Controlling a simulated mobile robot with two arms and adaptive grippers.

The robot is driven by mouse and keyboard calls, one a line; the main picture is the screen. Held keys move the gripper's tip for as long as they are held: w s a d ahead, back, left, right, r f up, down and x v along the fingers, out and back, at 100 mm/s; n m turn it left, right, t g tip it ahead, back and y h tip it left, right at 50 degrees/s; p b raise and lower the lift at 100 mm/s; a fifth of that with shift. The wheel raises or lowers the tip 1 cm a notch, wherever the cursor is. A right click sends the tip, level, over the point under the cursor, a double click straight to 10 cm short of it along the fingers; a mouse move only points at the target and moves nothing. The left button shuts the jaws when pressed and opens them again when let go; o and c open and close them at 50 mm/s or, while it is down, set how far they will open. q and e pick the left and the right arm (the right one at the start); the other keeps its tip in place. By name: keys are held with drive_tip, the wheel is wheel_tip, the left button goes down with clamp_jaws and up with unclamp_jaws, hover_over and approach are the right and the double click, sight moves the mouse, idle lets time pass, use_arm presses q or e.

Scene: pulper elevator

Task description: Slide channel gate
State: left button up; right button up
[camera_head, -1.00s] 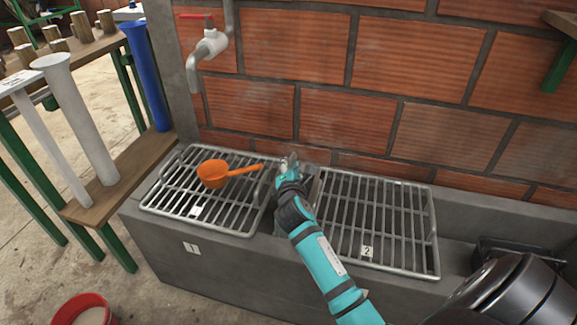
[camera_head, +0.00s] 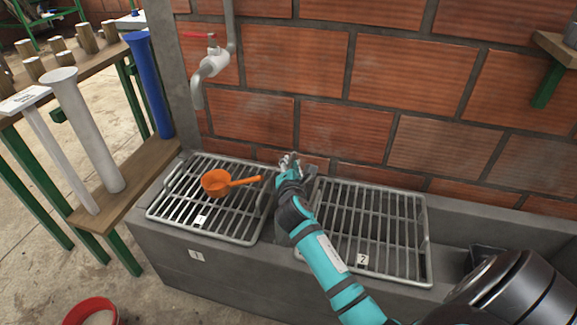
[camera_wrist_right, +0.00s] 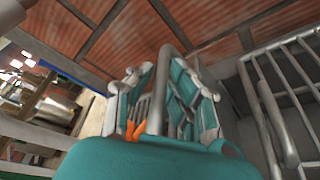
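My right gripper (camera_head: 289,160) is in the gap between the two metal racks, close to the brick wall. In the right wrist view its two fingers (camera_wrist_right: 160,100) stand apart, with a grey metal bar (camera_wrist_right: 158,85) between them. The bar bends over at the top like a handle loop; I cannot tell whether the fingers touch it. A grey plate-like piece (camera_head: 311,174) shows just right of the gripper and may be the channel gate; the arm hides most of it. My left gripper is not in view.
Rack 1 (camera_head: 180,223) carries an orange scoop (camera_head: 216,183), with its handle pointing at my gripper. Rack 2 (camera_head: 415,235) is empty, right of my forearm. A tap (camera_head: 212,65) hangs above rack 1. White and blue tubes (camera_head: 148,85) stand at left.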

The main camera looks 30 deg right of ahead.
drive_tip(key=o, duration=0.3)
drive_tip(key=shift+r, duration=0.15)
drive_tip(key=shift+o, duration=0.2)
drive_tip(key=v, duration=1.2)
